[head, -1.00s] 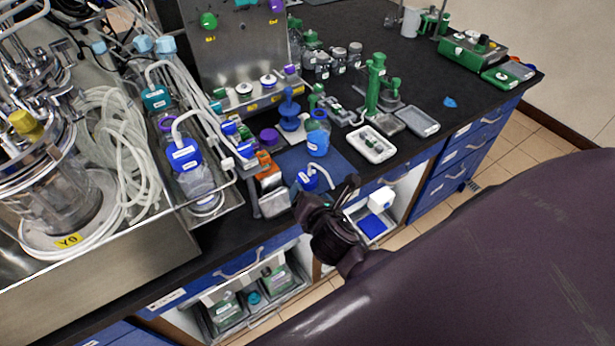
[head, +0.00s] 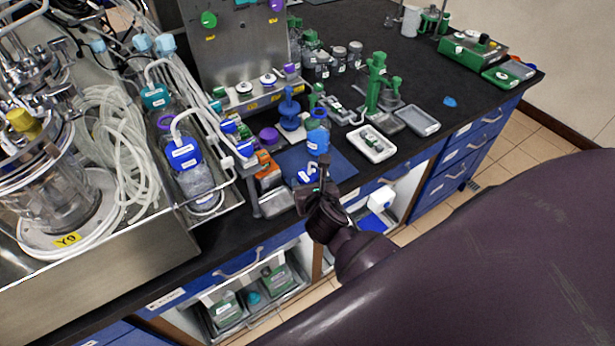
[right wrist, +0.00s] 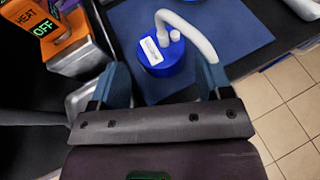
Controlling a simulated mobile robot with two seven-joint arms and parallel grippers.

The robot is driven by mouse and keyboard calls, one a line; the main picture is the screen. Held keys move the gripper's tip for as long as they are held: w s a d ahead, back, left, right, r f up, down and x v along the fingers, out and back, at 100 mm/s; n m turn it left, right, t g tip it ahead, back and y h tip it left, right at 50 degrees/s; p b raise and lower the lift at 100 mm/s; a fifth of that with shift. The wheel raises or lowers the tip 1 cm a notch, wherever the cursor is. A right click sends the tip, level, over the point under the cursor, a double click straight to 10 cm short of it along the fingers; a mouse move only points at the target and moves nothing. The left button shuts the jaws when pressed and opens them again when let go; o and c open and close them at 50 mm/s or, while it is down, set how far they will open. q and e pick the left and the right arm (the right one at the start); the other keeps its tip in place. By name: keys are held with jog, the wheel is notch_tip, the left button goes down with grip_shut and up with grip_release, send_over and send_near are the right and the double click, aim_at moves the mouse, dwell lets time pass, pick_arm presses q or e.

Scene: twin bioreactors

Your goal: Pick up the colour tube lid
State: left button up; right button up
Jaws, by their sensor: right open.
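The blue tube lid (right wrist: 158,62), with a white label and a pale curved tube, lies on a dark blue mat (right wrist: 235,28). In the head view the lid (head: 304,177) is partly hidden by my right gripper (head: 313,180). In the right wrist view my right gripper (right wrist: 163,76) is open, its two blue-grey fingers apart on the left and right of the lid. The fingers look clear of the lid body; the pale tube passes close to the right finger. How far they are above the mat I cannot tell. My left gripper is not in view.
An orange heater unit (right wrist: 75,45) marked HEAT OFF stands left of the mat. A blue-topped bottle (head: 317,138) stands at the mat's back. A white tray (head: 372,144) lies to the right. The bench's front edge and the tiled floor (right wrist: 280,120) are close by.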

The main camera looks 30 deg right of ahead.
aim_at(308, 177)
jog(key=shift+x, duration=2.6)
jog(key=shift+f, duration=0.1)
jog(key=shift+c, duration=0.3)
jog(key=c, duration=0.6)
